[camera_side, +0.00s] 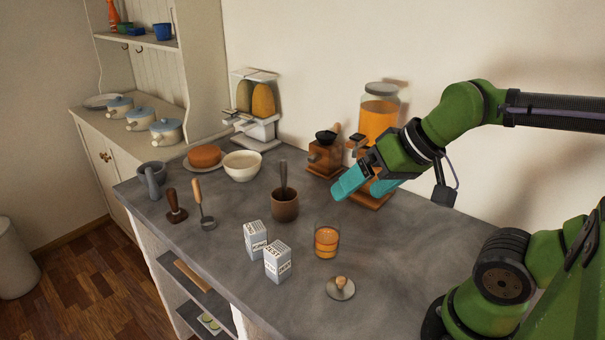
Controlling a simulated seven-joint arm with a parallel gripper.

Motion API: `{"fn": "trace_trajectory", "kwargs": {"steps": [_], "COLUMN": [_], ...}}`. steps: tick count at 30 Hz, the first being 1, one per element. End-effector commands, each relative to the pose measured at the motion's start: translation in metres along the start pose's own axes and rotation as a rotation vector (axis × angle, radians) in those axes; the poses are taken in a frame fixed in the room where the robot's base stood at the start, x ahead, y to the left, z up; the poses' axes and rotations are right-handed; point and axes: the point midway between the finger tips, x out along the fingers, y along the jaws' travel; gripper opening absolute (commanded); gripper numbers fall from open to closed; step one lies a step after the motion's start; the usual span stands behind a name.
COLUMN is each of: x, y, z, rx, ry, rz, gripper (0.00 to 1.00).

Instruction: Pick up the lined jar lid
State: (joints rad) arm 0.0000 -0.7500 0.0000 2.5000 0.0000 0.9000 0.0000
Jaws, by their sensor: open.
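A small round lid (341,288) lies flat on the grey counter near its front right part, with a pale knob (341,281) on top. It looks like the jar lid; no lining can be made out at this size. My gripper (358,192) has teal fingers and is open and empty. It hangs above the counter toward the back, well up and behind the lid in the picture, not touching it. The nearer finger partly hides the farther one.
An orange-filled glass (327,241) and two small cartons (278,262) (256,239) stand left of the lid. A brown mortar (285,203), a coffee grinder (325,156) and a tall orange jar (380,113) stand farther back. The counter (420,248) right of the lid is clear.

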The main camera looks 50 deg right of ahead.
Motion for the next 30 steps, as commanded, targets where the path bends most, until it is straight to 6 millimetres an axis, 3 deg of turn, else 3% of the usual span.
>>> {"fn": "trace_trajectory", "kwargs": {"steps": [4, 8, 11, 15, 21, 25, 30], "x": [0.003, 0.020, 0.041, 0.067, 0.081, 0.077, 0.080], "y": [0.000, -0.001, -0.001, 0.003, 0.010, 0.012, 0.015], "z": [0.002, 0.004, 0.009, 0.015, 0.018, 0.016, 0.020], "rx": [-0.003, -0.028, -0.219, -0.670, -1.190, -1.382, -1.473], "ry": [-0.015, -0.094, -0.225, -0.446, -0.655, -0.698, -0.716], "rz": [0.002, 0.031, 0.076, 0.084, -0.007, -0.062, -0.099], "gripper": [0.93, 0.93, 0.93, 0.93, 0.93, 0.93, 0.93]}}
